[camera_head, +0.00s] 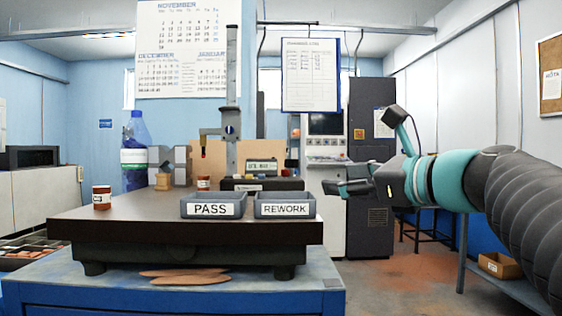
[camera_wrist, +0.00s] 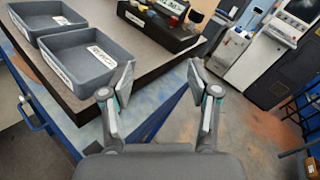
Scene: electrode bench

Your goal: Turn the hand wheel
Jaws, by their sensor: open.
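A tall grey column gauge (camera_head: 232,75) stands at the back of the dark surface plate on a black base (camera_head: 262,184). A small dark round part with blue (camera_head: 229,131) sits on its carriage; I cannot tell whether this is the hand wheel. The black base also shows at the top of the wrist view (camera_wrist: 150,28), with small coloured parts on it and its upper part cut off. My gripper (camera_head: 346,187) is to the right of the plate and apart from the gauge. In the wrist view its two fingers (camera_wrist: 160,76) are spread with nothing between them.
Grey PASS (camera_head: 188,208) and REWORK (camera_head: 260,208) trays stand at the plate's front edge. The surface plate (camera_head: 130,222) also carries a small brown jar (camera_head: 101,198) at left. A blue bottle (camera_head: 136,160) stands behind. Open floor (camera_head: 410,262) lies right of the bench.

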